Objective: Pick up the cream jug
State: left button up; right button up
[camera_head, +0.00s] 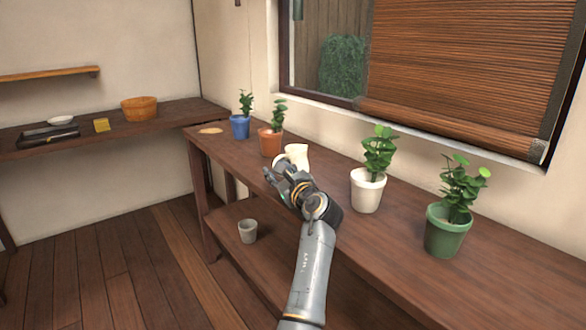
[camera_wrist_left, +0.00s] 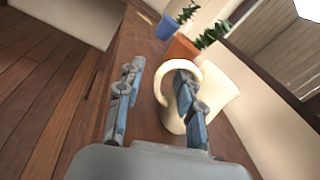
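The cream jug (camera_head: 297,153) stands on the long wooden table, partly hidden behind my left gripper (camera_head: 277,170). In the left wrist view the jug (camera_wrist_left: 218,92) shows its pale body at the right, with its looped handle turned toward my left gripper (camera_wrist_left: 160,70). The gripper is open. The outer curve of the handle lies between the two fingers, and the right finger overlaps the handle's loop. I cannot tell whether either finger touches the jug. My right gripper is in neither view.
A terracotta pot (camera_head: 270,142) and a blue pot (camera_head: 240,126) with plants stand just beyond the jug. A white pot (camera_head: 367,190) and a green pot (camera_head: 446,232) stand to the right. A small grey cup (camera_head: 248,231) sits on the lower shelf.

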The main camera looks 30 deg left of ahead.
pick_arm(q)
grip_shut()
jog(key=shift+r, duration=0.15)
dwell(0.4)
